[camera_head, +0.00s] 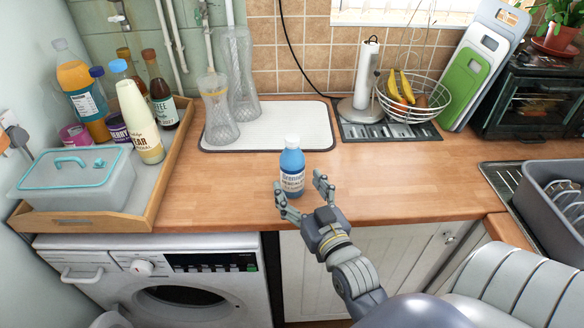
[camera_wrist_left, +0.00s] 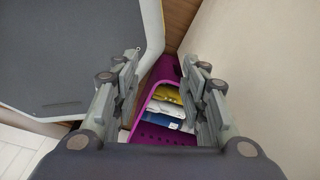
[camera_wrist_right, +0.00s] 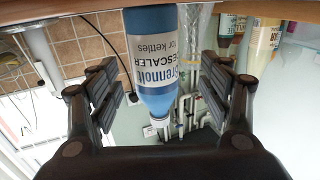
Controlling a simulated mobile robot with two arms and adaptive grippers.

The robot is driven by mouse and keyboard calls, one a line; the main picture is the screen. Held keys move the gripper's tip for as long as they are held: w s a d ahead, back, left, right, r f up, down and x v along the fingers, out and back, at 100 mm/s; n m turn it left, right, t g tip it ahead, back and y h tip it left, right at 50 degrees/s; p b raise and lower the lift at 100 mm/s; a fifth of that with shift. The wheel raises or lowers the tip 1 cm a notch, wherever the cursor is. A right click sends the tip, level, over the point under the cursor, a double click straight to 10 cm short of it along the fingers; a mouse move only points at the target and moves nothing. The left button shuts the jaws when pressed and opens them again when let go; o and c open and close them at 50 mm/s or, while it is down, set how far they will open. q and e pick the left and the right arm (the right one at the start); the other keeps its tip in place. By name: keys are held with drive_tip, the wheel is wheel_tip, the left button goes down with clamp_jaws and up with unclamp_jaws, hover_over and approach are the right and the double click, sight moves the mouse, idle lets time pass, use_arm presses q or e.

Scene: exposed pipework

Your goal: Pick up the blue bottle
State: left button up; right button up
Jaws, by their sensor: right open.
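The blue bottle (camera_head: 291,172) stands upright on the wooden counter near its front edge. It has a white cap and a white label reading "DESCALER". My right gripper (camera_head: 299,184) is open in front of it, with one finger on each side of the bottle's lower part. In the right wrist view the bottle (camera_wrist_right: 153,60) appears upside down between the two spread fingers, with gaps on both sides. My left gripper (camera_wrist_left: 160,68) is open and empty in the left wrist view, away from the bottle. It is not seen in the head view.
A white mat (camera_head: 270,128) with two clear vases lies behind the bottle. A wooden tray (camera_head: 172,165) with several bottles stands left. A wire fruit basket (camera_head: 412,97) and dish rack (camera_head: 560,205) are right. A purple basket (camera_wrist_left: 155,135) shows below my left gripper. The counter around the bottle is clear.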

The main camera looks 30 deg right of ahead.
sight(297, 178)
drive_tip(key=shift+w+d, duration=0.1)
drive_tip(key=shift+w, duration=0.5)
drive_tip(key=w, duration=0.1)
drive_tip(key=w+d+p, duration=0.1)
drive_tip(key=w+r, duration=0.1)
drive_tip(key=w, duration=0.1)
drive_tip(key=shift+d+p, duration=0.25)
drive_tip(key=shift+p, duration=0.1)
drive_tip(key=shift+w+f, duration=0.2)
drive_tip(key=shift+w, duration=0.1)
drive_tip(key=shift+s, duration=0.1)
drive_tip(key=shift+c, duration=0.6)
drive_tip(key=c, duration=1.4)
drive_tip(key=shift+r, duration=0.15)
use_arm(q)
drive_tip(key=shift+w+r, duration=0.2)
drive_tip(key=shift+r, duration=0.7)
